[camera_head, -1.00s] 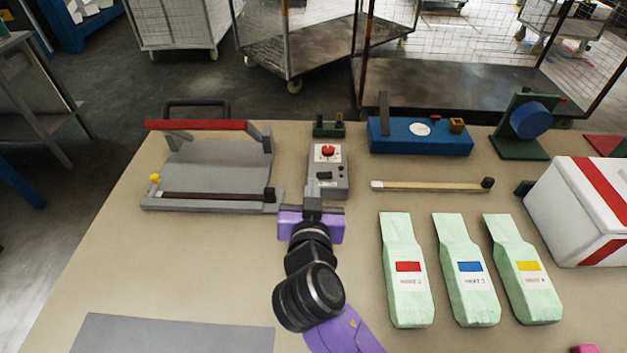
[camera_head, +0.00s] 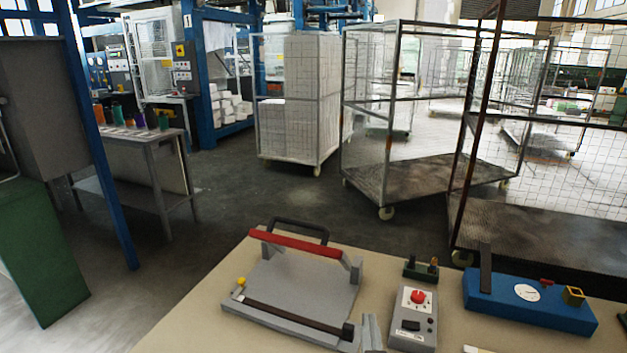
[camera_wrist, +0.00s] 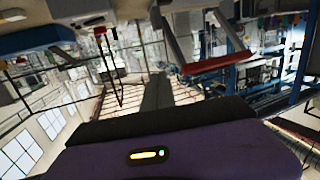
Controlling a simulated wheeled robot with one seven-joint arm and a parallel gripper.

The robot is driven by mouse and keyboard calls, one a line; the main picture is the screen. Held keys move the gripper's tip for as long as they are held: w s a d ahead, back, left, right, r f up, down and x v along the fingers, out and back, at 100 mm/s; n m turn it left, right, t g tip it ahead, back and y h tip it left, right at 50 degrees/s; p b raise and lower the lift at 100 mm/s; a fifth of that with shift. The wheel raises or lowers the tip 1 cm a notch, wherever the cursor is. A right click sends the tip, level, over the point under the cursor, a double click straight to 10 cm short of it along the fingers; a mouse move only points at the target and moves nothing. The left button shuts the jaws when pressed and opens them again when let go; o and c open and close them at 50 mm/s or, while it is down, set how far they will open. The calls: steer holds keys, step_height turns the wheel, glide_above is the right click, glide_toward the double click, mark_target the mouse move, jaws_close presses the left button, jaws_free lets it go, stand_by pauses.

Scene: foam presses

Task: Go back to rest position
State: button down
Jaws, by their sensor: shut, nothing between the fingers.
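My gripper (camera_wrist: 157,92) shows in the wrist view as a purple body with dark and grey fingers, shut with nothing between them. In the head view only a small grey piece at the bottom edge, right of the grey press, may be part of it; the arm is out of that view. The grey press with its red handle bar (camera_head: 294,242) stands on the table. The bar also shows in the wrist view (camera_wrist: 217,63), apart from the fingers.
On the table (camera_head: 200,320) are a grey control box (camera_head: 413,320) with a red knob, a small green block (camera_head: 421,268) and a blue device (camera_head: 530,302). Wire cage carts (camera_head: 400,180) stand behind. A blue post (camera_head: 105,180) and a grey side table (camera_head: 150,140) are at left.

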steer(key=s+d+f, duration=0.2)
steer(key=s+d, duration=0.1)
steer(key=s, duration=0.9)
steer(key=s+d+f+g+y, duration=0.1)
steer(key=s+d+f, duration=0.1)
steer(key=s, duration=1.1)
steer(key=s+d+f+y, duration=0.1)
steer(key=s+d, duration=0.3)
steer(key=s, duration=0.9)
steer(key=shift+s+d+f+n+g, duration=0.3)
steer(key=shift+f+n+g, duration=0.1)
steer(key=shift+f, duration=0.2)
steer(key=c, duration=2.1)
jaws_free()
